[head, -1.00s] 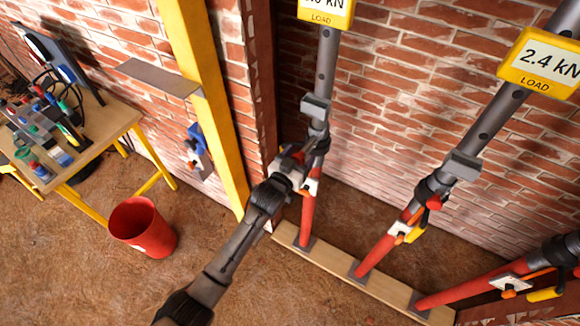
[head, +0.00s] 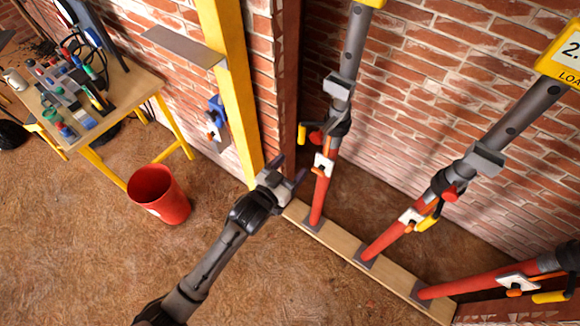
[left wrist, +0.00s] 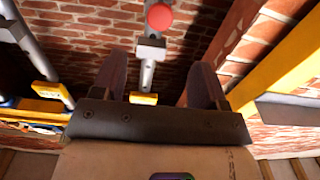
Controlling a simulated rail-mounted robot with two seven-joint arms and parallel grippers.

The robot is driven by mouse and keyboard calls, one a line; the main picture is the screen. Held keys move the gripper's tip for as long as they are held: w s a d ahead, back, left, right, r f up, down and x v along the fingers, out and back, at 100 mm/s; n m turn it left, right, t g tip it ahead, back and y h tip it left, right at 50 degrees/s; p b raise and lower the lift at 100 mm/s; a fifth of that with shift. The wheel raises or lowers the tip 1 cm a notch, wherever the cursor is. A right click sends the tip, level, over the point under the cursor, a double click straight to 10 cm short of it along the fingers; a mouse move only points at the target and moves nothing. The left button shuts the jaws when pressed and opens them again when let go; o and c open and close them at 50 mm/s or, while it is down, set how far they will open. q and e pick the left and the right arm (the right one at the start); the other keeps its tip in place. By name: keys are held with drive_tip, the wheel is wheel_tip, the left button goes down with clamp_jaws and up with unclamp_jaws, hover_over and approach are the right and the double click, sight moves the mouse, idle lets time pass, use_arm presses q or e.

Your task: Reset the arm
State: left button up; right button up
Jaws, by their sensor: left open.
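My left arm comes in from the bottom left of the head view. Its gripper (head: 288,172) is open and empty, beside the lower part of the nearest red and grey prop (head: 323,178) and apart from it. In the left wrist view the two fingers (left wrist: 163,85) stand wide apart with nothing between them. Beyond them a grey prop (left wrist: 148,70) with a red round end shows against the brick wall. My right gripper is not in view.
More props (head: 395,235) lean from a wooden sill board (head: 380,283) toward the brick wall. A yellow post (head: 228,90) stands left of them. A red bucket (head: 160,197) and a workbench (head: 145,85) with tools are at the left. The dirt floor at lower left is clear.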

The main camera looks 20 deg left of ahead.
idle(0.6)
use_arm(q)
wheel_tip(320, 180, down, 5)
drive_tip(key=s+a+g+y, duration=0.1)
drive_tip(key=s+g+y, duration=0.1)
drive_tip(key=g, duration=0.2)
drive_tip(key=s+a+f+g+y, duration=0.1)
drive_tip(key=s+a+f+g, duration=0.15)
drive_tip(key=s, duration=0.75)
drive_tip(key=s+a+f+n+g+y, duration=0.15)
drive_tip(key=s+g, duration=0.25)
drive_tip(key=s, duration=0.6)
drive_tip(key=s+a+f+g+y, duration=0.1)
drive_tip(key=s+a+f+g, duration=0.15)
drive_tip(key=s, duration=0.85)
wheel_tip(320, 180, up, 24)
drive_tip(key=p, duration=2.3)
drive_tip(key=shift+w+r+g, duration=0.15)
drive_tip(key=shift+w+g, duration=0.1)
drive_tip(key=shift+g, duration=0.05)
drive_tip(key=shift+h, duration=0.25)
